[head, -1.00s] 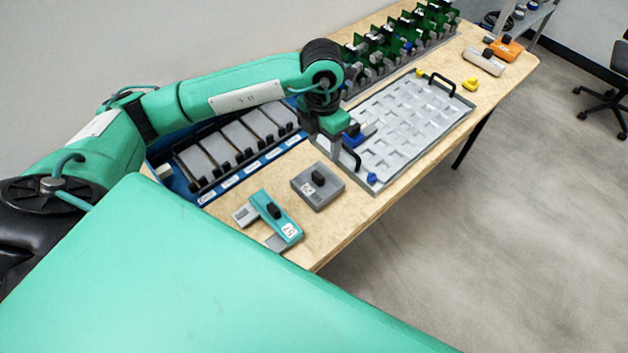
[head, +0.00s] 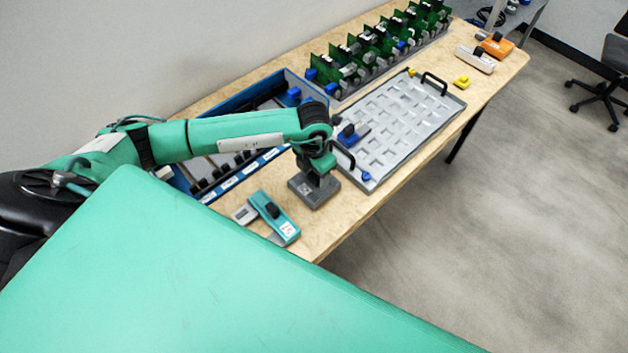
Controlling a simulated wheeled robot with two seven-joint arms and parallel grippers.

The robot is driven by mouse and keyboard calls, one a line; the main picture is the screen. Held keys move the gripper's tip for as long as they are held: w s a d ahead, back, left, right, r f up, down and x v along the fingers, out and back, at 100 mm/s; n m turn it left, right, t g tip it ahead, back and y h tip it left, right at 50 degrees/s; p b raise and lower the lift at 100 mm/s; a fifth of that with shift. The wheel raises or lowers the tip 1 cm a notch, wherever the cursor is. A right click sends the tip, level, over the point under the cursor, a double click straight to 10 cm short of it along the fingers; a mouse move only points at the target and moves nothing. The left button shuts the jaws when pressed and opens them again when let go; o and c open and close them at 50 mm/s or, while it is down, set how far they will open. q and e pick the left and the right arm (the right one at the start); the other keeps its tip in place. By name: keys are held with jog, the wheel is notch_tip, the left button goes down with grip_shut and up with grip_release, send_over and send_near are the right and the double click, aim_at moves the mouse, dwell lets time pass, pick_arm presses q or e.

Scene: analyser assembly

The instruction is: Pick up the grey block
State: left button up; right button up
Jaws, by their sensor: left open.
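The grey block (head: 322,196) lies flat on the wooden table, near its front edge, with a small label on its left part. My left gripper (head: 317,178) is right above the block, pointing down at where its black knob was visible. The gripper is open and hides the knob. I cannot tell whether the fingers stand around the knob. My right gripper is not in view.
A teal device (head: 279,217) with grey parts lies left of the block. A grey tray (head: 392,128) with black handles is to the right. Behind are a blue bin (head: 228,187) and green boards (head: 385,45).

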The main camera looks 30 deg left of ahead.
aim_at(314, 175)
pick_arm(q)
jog(key=shift+f, duration=0.6)
jog(key=c, duration=1.2)
jog(key=shift+r, duration=0.15)
notch_tip(314, 175, up, 20)
jog(key=b, duration=0.4)
jog(key=shift+b, duration=0.4)
